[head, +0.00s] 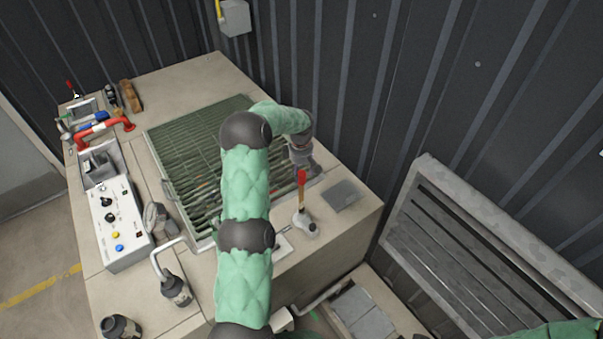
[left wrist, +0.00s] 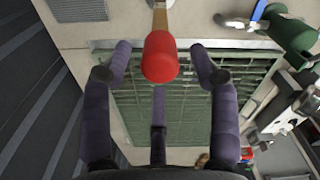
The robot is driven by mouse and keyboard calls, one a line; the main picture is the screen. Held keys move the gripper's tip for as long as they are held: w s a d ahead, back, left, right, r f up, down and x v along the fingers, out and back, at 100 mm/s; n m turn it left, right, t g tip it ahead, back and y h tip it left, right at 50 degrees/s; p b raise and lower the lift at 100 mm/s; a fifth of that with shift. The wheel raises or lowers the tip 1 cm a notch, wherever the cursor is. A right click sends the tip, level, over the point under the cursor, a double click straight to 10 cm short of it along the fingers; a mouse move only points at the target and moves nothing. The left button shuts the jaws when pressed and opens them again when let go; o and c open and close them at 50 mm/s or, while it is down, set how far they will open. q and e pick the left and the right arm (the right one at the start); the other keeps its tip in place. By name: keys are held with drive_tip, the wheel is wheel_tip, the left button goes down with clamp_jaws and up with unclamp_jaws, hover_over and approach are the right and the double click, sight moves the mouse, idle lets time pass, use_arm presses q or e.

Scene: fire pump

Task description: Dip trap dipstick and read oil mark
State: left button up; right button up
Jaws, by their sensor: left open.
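The dipstick with a red handle (head: 302,177) and a tan shaft stands upright in a small grey fitting (head: 305,224) at the right front of the concrete block. My left gripper (head: 303,164) is at the red handle, seen from behind the arm. In the left wrist view the red handle (left wrist: 160,58) shows between the spread fingers of my left gripper (left wrist: 159,72). The fingers are open, with visible gaps on both sides of the handle. The lower shaft and any oil mark are hidden. My right gripper is not in view.
A green grating (head: 200,135) covers the block's middle, under my left arm. A white control box (head: 116,222) and red pipe (head: 104,127) line the left side. A grey plate (head: 344,196) lies right of the dipstick. A slatted metal bench (head: 470,260) stands at right.

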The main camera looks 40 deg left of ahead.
use_arm(q)
drive_tip(key=shift+f, duration=1.1)
clamp_jaws()
drive_tip(key=shift+r+b, duration=0.4)
drive_tip(key=shift+b, duration=0.25)
drive_tip(key=shift+r, duration=0.1)
drive_tip(key=shift+a, duration=0.1)
drive_tip(key=shift+c, duration=0.2)
unclamp_jaws()
drive_tip(key=shift+r, duration=0.1)
drive_tip(key=shift+o, duration=0.2)
